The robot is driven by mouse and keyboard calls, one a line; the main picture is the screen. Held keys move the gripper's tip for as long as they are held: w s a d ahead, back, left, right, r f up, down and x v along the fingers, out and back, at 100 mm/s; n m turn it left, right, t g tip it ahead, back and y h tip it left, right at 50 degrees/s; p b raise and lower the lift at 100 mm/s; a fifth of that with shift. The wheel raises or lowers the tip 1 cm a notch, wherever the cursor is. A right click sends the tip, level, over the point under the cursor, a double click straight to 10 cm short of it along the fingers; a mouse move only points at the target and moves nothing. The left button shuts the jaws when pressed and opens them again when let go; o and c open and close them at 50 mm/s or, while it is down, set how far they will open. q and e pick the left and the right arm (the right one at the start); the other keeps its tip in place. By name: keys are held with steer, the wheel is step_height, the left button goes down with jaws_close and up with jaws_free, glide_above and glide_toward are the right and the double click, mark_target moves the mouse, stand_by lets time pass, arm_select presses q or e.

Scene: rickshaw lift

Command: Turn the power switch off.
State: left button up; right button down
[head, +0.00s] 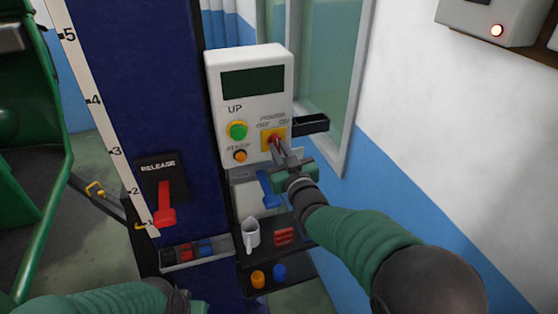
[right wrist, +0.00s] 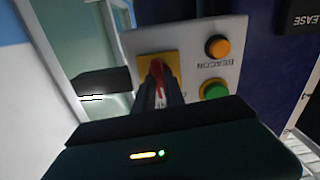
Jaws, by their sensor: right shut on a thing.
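The power switch (head: 274,138) is a red knob on a yellow plate, at the lower right of the white control box (head: 250,58). OFF and ON are printed above it. My right gripper (head: 278,150) is shut on the red knob. In the right wrist view the red knob (right wrist: 157,72) shows between the fingers (right wrist: 160,95), in front of the yellow plate. The fingers partly hide the knob, so its exact angle is hard to tell. My left arm shows at the lower left of the head view, but its gripper is not visible.
A green UP button (head: 237,130) and an orange beacon button (head: 240,156) sit left of the switch. A black bar (head: 311,125) sticks out to its right. A red release lever (head: 165,203) is on the blue column. Shelves with small items (head: 283,236) lie below.

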steer(key=shift+f+n+b, duration=0.25)
steer(key=shift+n+b, duration=1.35)
steer(key=shift+n, duration=0.15)
steer(key=shift+f+n+b, duration=0.2)
steer(key=shift+n+b, duration=1.35)
steer(key=shift+n, duration=0.2)
steer(key=c, duration=1.6)
jaws_free()
steer(key=shift+s, duration=0.1)
steer(key=shift+o, duration=1)
steer(key=shift+r, duration=0.25)
